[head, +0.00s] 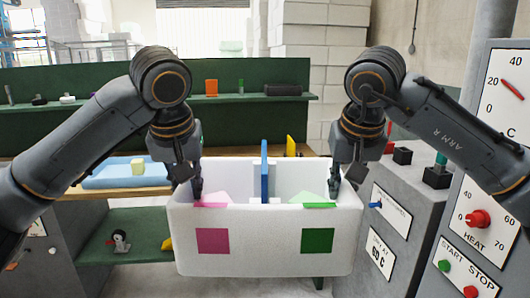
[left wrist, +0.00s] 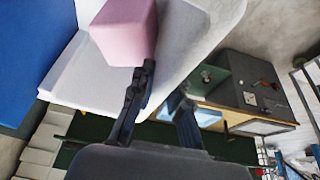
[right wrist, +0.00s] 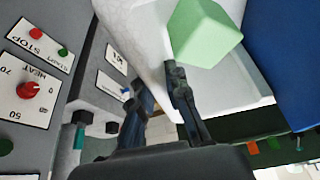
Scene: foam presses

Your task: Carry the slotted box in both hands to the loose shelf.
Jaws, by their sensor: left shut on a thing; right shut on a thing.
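The slotted box (head: 265,240) is a white open box with a pink square on its front left, a green square on its front right and an upright blue divider (head: 265,172) in its middle. My left gripper (head: 196,188) is shut on its left wall, and my right gripper (head: 335,186) is shut on its right wall. The box looks level between them. A pink block (left wrist: 125,30) lies inside by the left wall, and a pale green block (right wrist: 203,30) by the right wall. Which shelf is the loose one I cannot tell; a low green shelf (head: 140,250) shows at the left.
A long green wall shelf (head: 150,105) holds small items at the back. A blue tray (head: 105,178) with a pale block sits on the wooden bench at left. A grey machine with dials (head: 495,170) stands close at the right. Pale floor shows under the box.

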